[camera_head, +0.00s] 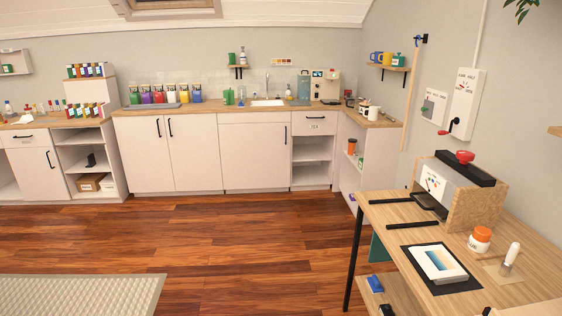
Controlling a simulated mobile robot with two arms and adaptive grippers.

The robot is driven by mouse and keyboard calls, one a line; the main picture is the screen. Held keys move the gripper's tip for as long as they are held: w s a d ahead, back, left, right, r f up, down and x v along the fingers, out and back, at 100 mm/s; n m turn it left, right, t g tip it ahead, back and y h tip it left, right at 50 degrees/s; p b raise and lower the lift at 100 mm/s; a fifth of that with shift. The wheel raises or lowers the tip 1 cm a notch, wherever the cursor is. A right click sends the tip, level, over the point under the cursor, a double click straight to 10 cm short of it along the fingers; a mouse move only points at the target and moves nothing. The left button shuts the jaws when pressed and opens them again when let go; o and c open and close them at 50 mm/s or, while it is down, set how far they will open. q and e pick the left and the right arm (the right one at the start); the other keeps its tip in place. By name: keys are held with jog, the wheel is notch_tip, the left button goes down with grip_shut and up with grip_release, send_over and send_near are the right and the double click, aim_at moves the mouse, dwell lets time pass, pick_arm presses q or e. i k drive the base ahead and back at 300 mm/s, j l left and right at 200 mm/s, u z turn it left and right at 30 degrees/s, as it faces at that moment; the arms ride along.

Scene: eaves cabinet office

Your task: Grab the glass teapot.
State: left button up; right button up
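I cannot make out a glass teapot for certain. Small green and clear items (229,97) stand on the back counter left of the sink (267,102), too small to identify. White mug-like vessels (369,112) stand on the counter's right arm, near small dark items. Neither of my grippers is in view.
A wooden workbench (520,268) fills the right front, with a press (462,188), an orange-and-white jar (479,239) and a print on a dark mat (466,287). White cabinets (190,155) line the back. A pale rug (80,294) lies front left. The wooden floor (240,235) between is clear.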

aim_at(358, 104)
jog(key=i, duration=1.6)
jog(key=i+u, duration=0.15)
jog(key=i, duration=1.45)
jog(key=i+z, duration=0.25)
jog(key=i, duration=0.3)
jog(key=i+z, duration=0.3)
jog(key=i, duration=0.2)
jog(key=i+j+z, duration=0.25)
jog(key=i, duration=0.3)
